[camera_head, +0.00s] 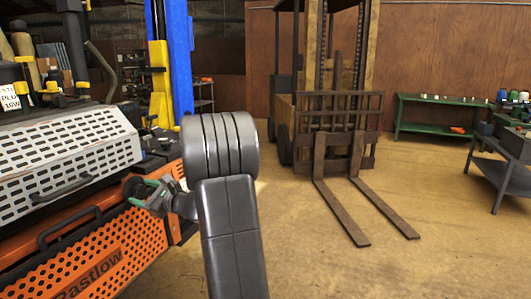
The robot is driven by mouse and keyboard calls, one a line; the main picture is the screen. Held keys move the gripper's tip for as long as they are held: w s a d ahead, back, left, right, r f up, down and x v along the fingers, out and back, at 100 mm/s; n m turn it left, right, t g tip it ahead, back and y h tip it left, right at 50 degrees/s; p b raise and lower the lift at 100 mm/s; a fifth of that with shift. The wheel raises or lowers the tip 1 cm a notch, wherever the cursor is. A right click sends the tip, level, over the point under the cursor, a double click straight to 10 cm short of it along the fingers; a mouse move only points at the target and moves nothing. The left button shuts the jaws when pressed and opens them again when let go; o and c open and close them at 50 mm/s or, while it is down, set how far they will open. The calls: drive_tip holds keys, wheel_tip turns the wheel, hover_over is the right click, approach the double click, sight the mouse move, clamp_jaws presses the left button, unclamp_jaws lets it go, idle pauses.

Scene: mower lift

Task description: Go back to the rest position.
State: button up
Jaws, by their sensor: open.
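My gripper (146,193) shows left of the middle, partly behind my own dark grey arm. Its small fingers with green parts are open, and I see nothing held between them. It is in front of the right end of the orange machine marked "Bastlow" (95,265), close to it in the picture. I cannot tell whether it touches the machine. My arm hides part of the floor and of the machine's right edge.
A perforated white cover (65,160) lies on the orange machine. A blue lift post (180,60) stands behind. A forklift (325,100) has its forks low over the floor. A green bench (440,100) and grey cart (505,170) stand right. Open floor (400,270) lies front right.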

drive_tip(key=shift+r+m+p, duration=0.2)
drive_tip(key=shift+m+p, duration=1.7)
drive_tip(key=shift+p, duration=1.35)
drive_tip(key=shift+f+m+p, duration=0.15)
drive_tip(key=shift+m+p, duration=0.25)
drive_tip(key=shift+p, duration=0.25)
drive_tip(key=shift+f, duration=0.1)
